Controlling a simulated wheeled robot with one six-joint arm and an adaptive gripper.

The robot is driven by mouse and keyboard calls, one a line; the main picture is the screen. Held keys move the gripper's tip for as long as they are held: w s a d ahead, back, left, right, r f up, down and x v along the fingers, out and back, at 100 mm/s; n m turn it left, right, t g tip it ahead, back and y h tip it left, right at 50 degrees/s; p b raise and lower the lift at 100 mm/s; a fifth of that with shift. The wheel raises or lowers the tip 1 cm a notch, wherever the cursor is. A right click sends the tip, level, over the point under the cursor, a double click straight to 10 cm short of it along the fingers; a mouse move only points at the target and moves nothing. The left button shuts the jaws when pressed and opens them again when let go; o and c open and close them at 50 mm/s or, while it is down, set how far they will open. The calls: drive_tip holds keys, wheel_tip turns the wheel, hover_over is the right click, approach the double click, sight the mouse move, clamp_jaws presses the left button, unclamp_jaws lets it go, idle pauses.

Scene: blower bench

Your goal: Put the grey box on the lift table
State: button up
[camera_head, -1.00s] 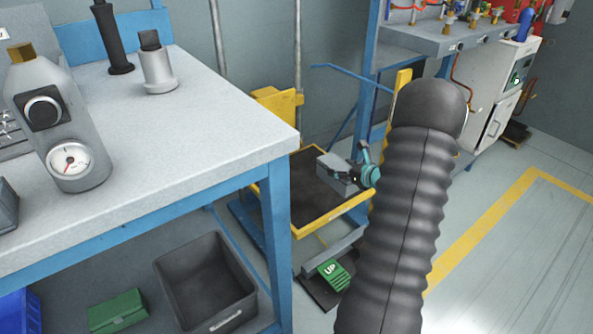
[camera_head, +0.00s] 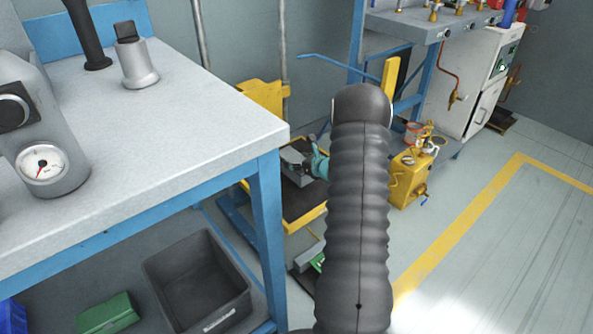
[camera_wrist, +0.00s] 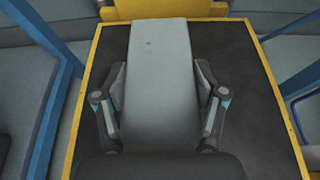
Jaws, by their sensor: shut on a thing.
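The grey box (camera_wrist: 158,75) is between the two fingers of my gripper (camera_wrist: 160,105) in the wrist view, and my gripper is shut on it. The lift table (camera_wrist: 245,90) has a black top with a yellow rim and lies beneath the box in the wrist view. In the head view the grey box (camera_head: 297,160) shows small above the lift table (camera_head: 303,207), with my gripper (camera_head: 312,158) at its right side. My own arm hides the right part of the lift table there. I cannot tell whether the box touches the table top.
A grey workbench (camera_head: 190,120) with blue legs stands at the left, close to the lift table. A dark bin (camera_head: 197,280) and a green box (camera_head: 107,313) are on its lower shelf. A yellow machine (camera_head: 410,178) stands right of my arm. Floor at the right is clear.

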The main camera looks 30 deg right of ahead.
drive_tip(key=shift+w+f, duration=0.1)
drive_tip(key=shift+f, duration=1.8)
drive_tip(key=shift+f, duration=0.1)
drive_tip(key=o, duration=1.8)
drive_tip(key=shift+f+b, duration=0.1)
drive_tip(key=shift+b, duration=0.2)
drive_tip(key=v, duration=1.2)
drive_tip(key=shift+p, duration=0.4)
